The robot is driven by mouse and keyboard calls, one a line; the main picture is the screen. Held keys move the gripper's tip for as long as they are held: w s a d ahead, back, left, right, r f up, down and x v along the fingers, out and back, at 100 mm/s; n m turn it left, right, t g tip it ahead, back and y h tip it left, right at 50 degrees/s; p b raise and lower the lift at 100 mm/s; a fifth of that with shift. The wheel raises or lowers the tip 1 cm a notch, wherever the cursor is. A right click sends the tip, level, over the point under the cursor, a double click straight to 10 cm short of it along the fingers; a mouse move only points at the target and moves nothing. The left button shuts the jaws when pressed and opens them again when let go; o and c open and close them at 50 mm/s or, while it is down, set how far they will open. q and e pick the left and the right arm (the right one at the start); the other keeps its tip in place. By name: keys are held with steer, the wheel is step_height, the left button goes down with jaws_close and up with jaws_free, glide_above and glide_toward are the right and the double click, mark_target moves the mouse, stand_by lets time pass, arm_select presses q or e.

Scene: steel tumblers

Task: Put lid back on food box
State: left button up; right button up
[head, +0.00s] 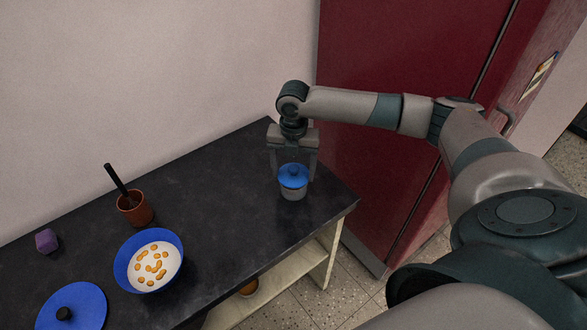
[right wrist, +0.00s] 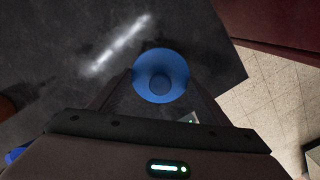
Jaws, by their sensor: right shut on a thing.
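A small grey food box (head: 292,193) stands upright near the right end of the dark table. A round blue lid (head: 292,172) with a blue knob sits on top of it or just over it; I cannot tell whether it is fully seated. My right gripper (head: 294,178) points down, its fingers shut on either side of the blue lid. In the right wrist view the lid (right wrist: 160,62) lies between the fingers, seen from above, and hides the box. My left gripper is not in view.
On the dark table (head: 215,190), to the left, are a blue bowl (head: 121,260) of white food with orange pieces, a blue disc (head: 86,300) with a black knob, a brown cup (head: 136,213) with a dark stick, and a purple block (head: 46,241). The table's middle is clear.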

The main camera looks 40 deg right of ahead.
steer(key=shift+f+p, duration=0.2)
steer(key=shift+p, duration=0.95)
stand_by(1.8)
steer(key=o, duration=1.3)
steer(key=shift+r, duration=0.1)
steer(key=shift+r+p, duration=3.45)
steer(key=shift+p, duration=0.3)
jaws_close()
